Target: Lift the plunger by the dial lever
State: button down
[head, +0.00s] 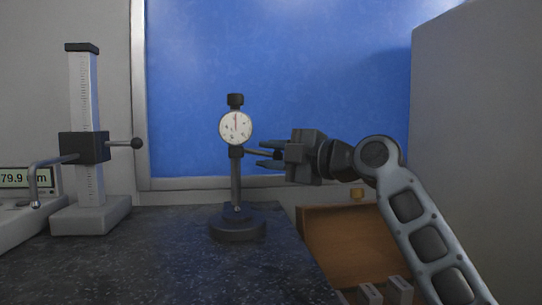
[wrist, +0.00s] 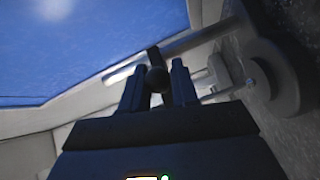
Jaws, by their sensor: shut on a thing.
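The dial gauge (head: 236,127) has a round white face and stands upright on a dark post. Its needle points about straight up. The plunger (head: 236,185) runs down below the dial to a small tip over the round dark base (head: 237,230). The dial lever (head: 250,151) sticks out to the right from under the dial. My gripper (head: 260,153) comes in from the right at the lever's height, its fingers shut on the lever. In the wrist view the lever's dark rounded end (wrist: 156,78) sits between the two fingertips (wrist: 157,80).
A height stand (head: 85,150) with a side knob and a digital readout (head: 27,179) showing 79.9 mm are at the left. An orange-brown open box (head: 350,240) is at the lower right beyond the speckled dark bench (head: 150,265). A grey panel (head: 475,120) rises at the right.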

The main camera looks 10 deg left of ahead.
jog(key=shift+r, duration=0.1)
jog(key=shift+d+r+n+g+h+b, duration=0.1)
jog(key=shift+r+n+g+h+b, duration=0.3)
jog(key=shift+n+h, duration=0.4)
jog(key=shift+r+n+h+p, duration=0.35)
jog(key=shift+r+n+h, duration=0.15)
jog(key=shift+r, duration=0.05)
jog(key=shift+a+r+n+h+p, duration=0.25)
jog(key=shift+r+n+h+p, duration=0.55)
jog(key=shift+h+p, duration=0.25)
jog(key=shift+a+r+n+h+p, duration=0.2)
jog(key=shift+n+h+p, duration=0.3)
jog(key=shift+h+p, duration=0.25)
jog(key=c, duration=1)
grip_release()
jog(key=shift+o, duration=0.2)
jog(key=shift+s, duration=0.15)
